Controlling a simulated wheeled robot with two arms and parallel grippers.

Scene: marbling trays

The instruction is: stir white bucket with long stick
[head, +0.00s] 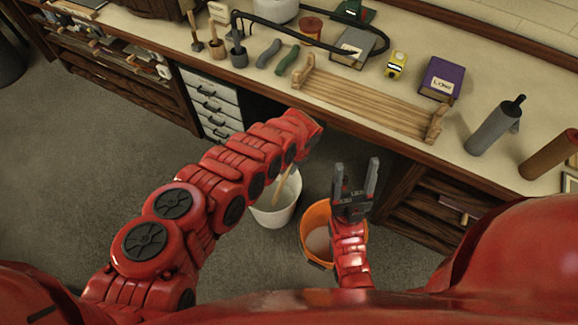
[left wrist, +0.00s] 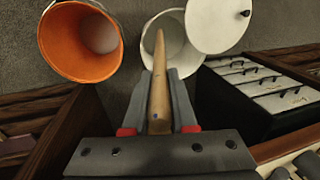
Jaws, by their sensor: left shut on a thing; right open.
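The white bucket (head: 275,212) stands on the floor below the bench, partly covered by my left arm in the head view. It also shows at the top of the left wrist view (left wrist: 184,58). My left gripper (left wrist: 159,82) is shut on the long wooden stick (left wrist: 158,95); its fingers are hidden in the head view. The stick (head: 284,186) points down into the white bucket; whether its tip touches the contents is hidden. My right gripper (head: 357,180) is open and empty, above the edge of the orange bucket.
The orange bucket (head: 308,222), with pale contents, stands close right of the white one. A white round piece with a dark knob (left wrist: 221,22) overlaps the white bucket's side. The bench (head: 375,130) carries a wooden rack (head: 355,98), bottles and tools. A drawer cabinet (head: 210,100) stands beneath.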

